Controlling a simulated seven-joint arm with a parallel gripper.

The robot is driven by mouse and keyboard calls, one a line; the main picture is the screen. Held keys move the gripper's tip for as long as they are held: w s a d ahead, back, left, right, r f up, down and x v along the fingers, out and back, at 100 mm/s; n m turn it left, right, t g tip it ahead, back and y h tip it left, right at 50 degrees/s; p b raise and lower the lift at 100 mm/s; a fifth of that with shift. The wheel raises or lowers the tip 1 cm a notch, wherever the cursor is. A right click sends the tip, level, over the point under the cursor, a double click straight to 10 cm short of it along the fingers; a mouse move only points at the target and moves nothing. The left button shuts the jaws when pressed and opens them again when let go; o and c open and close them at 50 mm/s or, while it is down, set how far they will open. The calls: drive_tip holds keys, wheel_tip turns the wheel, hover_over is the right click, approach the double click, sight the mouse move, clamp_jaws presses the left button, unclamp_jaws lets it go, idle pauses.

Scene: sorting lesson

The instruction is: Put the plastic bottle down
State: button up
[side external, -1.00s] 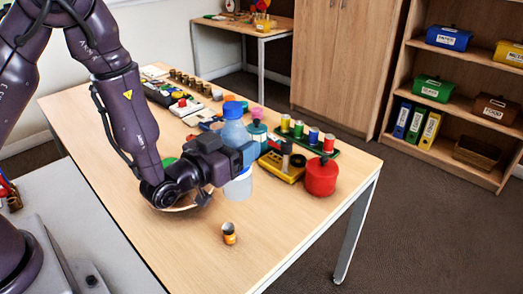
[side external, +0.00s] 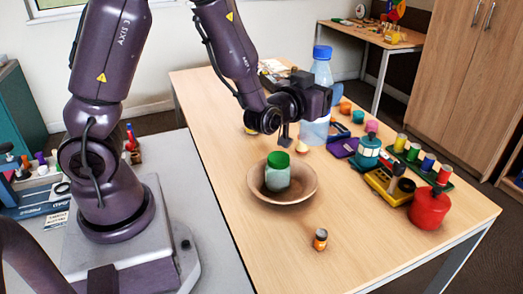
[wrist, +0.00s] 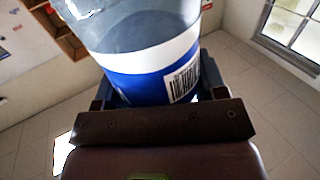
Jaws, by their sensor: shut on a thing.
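The plastic bottle (side external: 321,72) is clear with a blue cap. It stands upright in my gripper (side external: 316,100), towards the far side of the table (side external: 226,128). My gripper is shut around its middle and hides part of it in the side view. The lower part of the bottle shows below the jaws; I cannot tell whether its base touches the table. In the wrist view the bottle (wrist: 145,50) sits between the fingers (wrist: 158,88), with a blue and white label and a barcode.
A brown bowl (side external: 262,191) holding a green-lidded jar (side external: 277,176) stands nearer the camera. A small orange bottle (side external: 320,239) stands in front. Right of the bottle are a purple item (side external: 342,147), a teal lantern (side external: 368,153) and a red canister (side external: 429,208). The table's left front is clear.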

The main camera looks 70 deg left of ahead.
drive_tip(key=s+a+f+n+g+y, duration=0.1)
drive_tip(key=a+f, duration=0.3)
drive_tip(key=a, duration=0.5)
drive_tip(key=a+f+n+y, duration=0.1)
drive_tip(key=a+f, duration=0.3)
drive_tip(key=a, duration=0.5)
drive_tip(key=s+a+f+n+g+y, duration=0.1)
drive_tip(key=a+f, duration=0.3)
drive_tip(key=a, duration=0.4)
wheel_tip(320, 180, down, 7)
drive_tip(key=shift+a, duration=0.1)
drive_tip(key=o, duration=0.9)
drive_tip(key=shift+f, duration=0.1)
